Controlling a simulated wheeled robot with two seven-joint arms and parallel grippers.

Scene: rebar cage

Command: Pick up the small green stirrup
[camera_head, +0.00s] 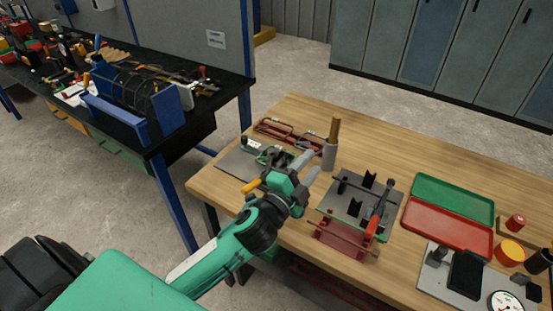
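My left gripper (313,164) reaches over the wooden table from the lower left. Its two grey fingers are apart, and no object shows between them. Small dark green pieces (267,154) lie just behind the gripper, by the grey plate on the table's left part. The gripper partly hides them, and I cannot tell for sure whether one is the small green stirrup. My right gripper is out of view.
A dark red rack with bent bars (290,132) lies at the back left. A wooden-handled tool in a grey holder (329,156) stands right of the gripper. A grey fixture (356,200), green tray (453,194) and red tray (447,225) lie further right.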

